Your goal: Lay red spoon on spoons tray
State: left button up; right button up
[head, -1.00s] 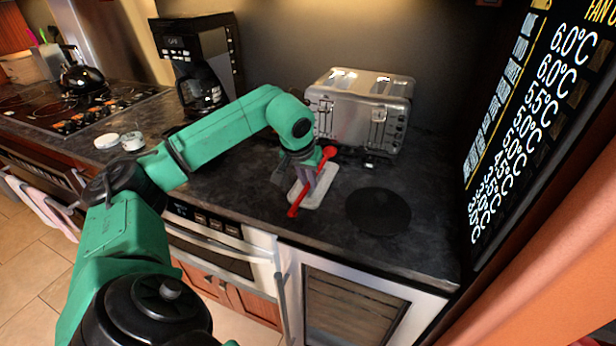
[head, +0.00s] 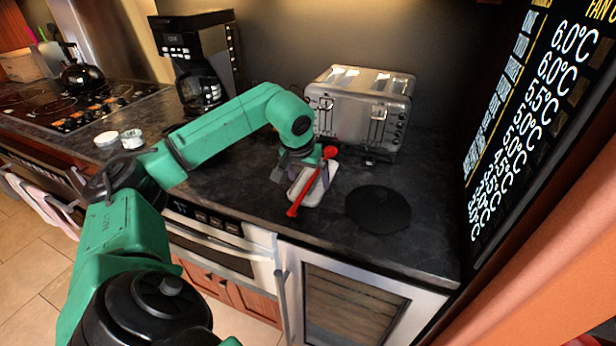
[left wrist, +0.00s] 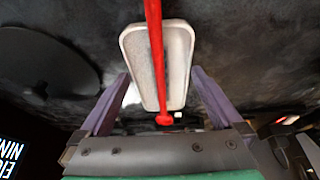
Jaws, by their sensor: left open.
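The red spoon (head: 308,184) lies lengthwise across the pale spoons tray (head: 316,194) on the dark counter. Its bowl end reaches past the tray's far edge and its handle end past the near edge. My left gripper (head: 301,178) is open just above, with one finger on each side of the spoon. In the left wrist view the spoon (left wrist: 155,55) runs along the middle of the tray (left wrist: 181,60), and the open fingers (left wrist: 161,76) stand clear of it. My right gripper is not in view.
A silver toaster (head: 362,100) stands just behind the tray. A round black disc (head: 378,209) lies to its right. A coffee maker (head: 198,65) and small white containers (head: 132,139) are to the left. A dark panel with temperature readings (head: 520,110) rises at the right.

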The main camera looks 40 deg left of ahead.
pick_arm(q)
jog(key=p+v, duration=0.1)
jog(key=v, duration=1.3)
jog(key=shift+r, duration=0.3)
